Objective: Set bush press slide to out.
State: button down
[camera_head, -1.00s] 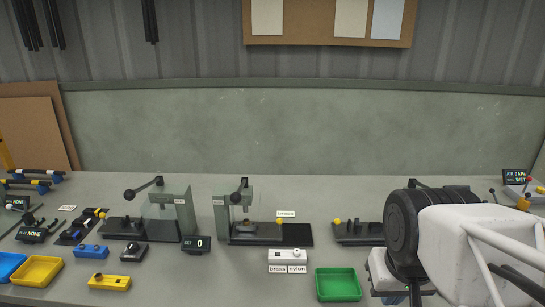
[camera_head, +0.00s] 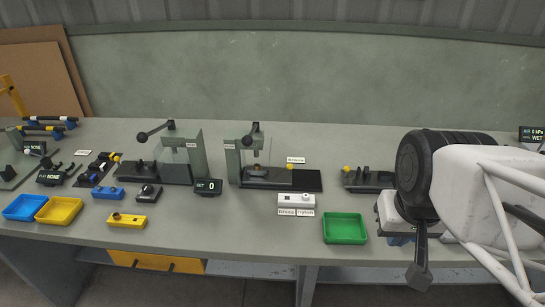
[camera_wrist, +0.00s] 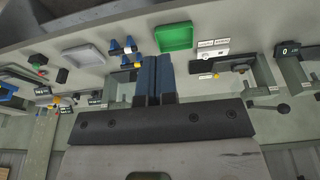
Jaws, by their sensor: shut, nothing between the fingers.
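The press in the middle of the bench (camera_head: 232,165) has a grey-green frame, a black lever and a dark base; I take it as the bush press, though its label is too small to read. Its slide (camera_head: 268,173) lies under the ram, with a yellow knob (camera_head: 291,167) at the right. Bare black base extends right of the knob. The knob also shows in the wrist view (camera_wrist: 216,75). My gripper (camera_wrist: 157,62) is shut and empty, its two blue fingers side by side. It is over the bench, apart from the press, near the green tray in the wrist view.
A green tray (camera_head: 345,240) and a white box (camera_head: 296,200) with two labels stand in front of the press. Another press (camera_head: 199,155) stands left, with a display reading 0 (camera_head: 208,187). A black fixture (camera_head: 372,183) with a yellow knob stands right.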

jog(key=c, duration=1.8)
grip_release()
jog(key=shift+o, duration=1.2)
jog(key=o, duration=0.5)
jog(key=shift+w+r, duration=0.1)
jog(key=shift+w, duration=0.3)
jog(key=shift+c, duration=0.2)
jog(key=shift+o, duration=0.7)
jog(key=w+a+n, duration=0.3)
jog(key=w, duration=0.9)
jog(key=shift+w+r+g, duration=0.35)
jog(key=shift+r+g, duration=0.05)
jog(key=n+g, duration=0.2)
jog(key=n, duration=0.6)
send_over(291, 166)
notch_tip(291, 166, down, 16)
jog(key=shift+f, duration=0.1)
jog(key=shift+w+a+f, duration=0.2)
jog(key=shift+w+f, duration=0.15)
